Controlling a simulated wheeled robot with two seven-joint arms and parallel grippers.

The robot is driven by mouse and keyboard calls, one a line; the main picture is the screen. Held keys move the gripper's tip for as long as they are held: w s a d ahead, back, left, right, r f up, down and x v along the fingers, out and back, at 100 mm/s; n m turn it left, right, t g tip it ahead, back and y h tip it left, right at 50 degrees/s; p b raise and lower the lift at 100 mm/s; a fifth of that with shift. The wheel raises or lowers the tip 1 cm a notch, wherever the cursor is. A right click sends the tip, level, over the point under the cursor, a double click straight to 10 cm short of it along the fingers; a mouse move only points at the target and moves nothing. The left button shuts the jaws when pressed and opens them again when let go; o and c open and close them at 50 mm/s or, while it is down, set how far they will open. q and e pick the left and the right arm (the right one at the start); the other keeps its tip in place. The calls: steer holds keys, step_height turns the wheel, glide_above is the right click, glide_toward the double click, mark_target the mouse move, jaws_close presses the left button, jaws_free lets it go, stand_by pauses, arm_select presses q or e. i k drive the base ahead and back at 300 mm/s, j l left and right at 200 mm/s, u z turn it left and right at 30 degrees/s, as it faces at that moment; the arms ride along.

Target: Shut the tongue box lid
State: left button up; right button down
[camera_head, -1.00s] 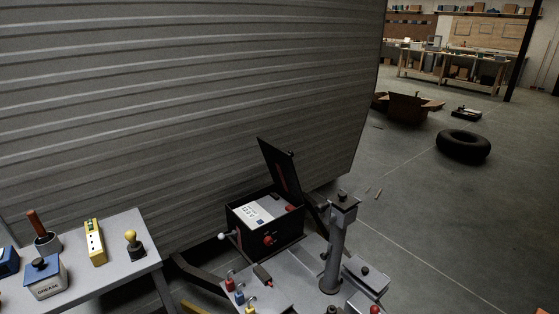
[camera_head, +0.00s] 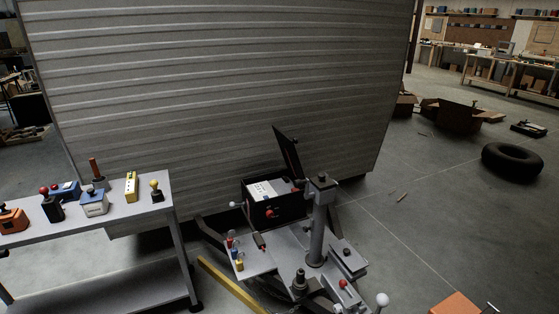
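The tongue box (camera_head: 262,213) is a black box on the trailer tongue, in front of the ribbed camper wall. Its lid (camera_head: 287,152) stands open, tilted up at the box's right side. A white-topped object (camera_head: 262,190) with a red part shows inside the open box. A small white knob (camera_head: 233,204) sticks out at the box's left. Neither of my grippers shows in the head view.
A grey jack post (camera_head: 318,225) stands just right of the box. A workbench (camera_head: 150,209) with tools is at the left. A yellow bar (camera_head: 228,286) lies in front. A tire (camera_head: 512,162) and cardboard box (camera_head: 452,115) lie on open floor at right.

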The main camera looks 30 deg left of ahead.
mark_target(288, 147)
steer(key=i+l+u, duration=0.15)
steer(key=l+u, duration=0.3)
steer(key=l, duration=0.75)
steer(key=l+u, duration=0.45)
steer(key=l, duration=0.7)
steer(key=i+l+u, duration=0.15)
steer(key=l, duration=0.25)
steer(key=i+l+u, duration=0.2)
steer(key=l, duration=0.25)
steer(key=i+l+u, duration=0.15)
steer(key=l, duration=0.3)
steer(key=l+u, duration=0.15)
steer(key=l, duration=0.3)
steer(key=i+l+u, duration=0.2)
steer(key=l, duration=0.3)
steer(key=k, duration=0.1)
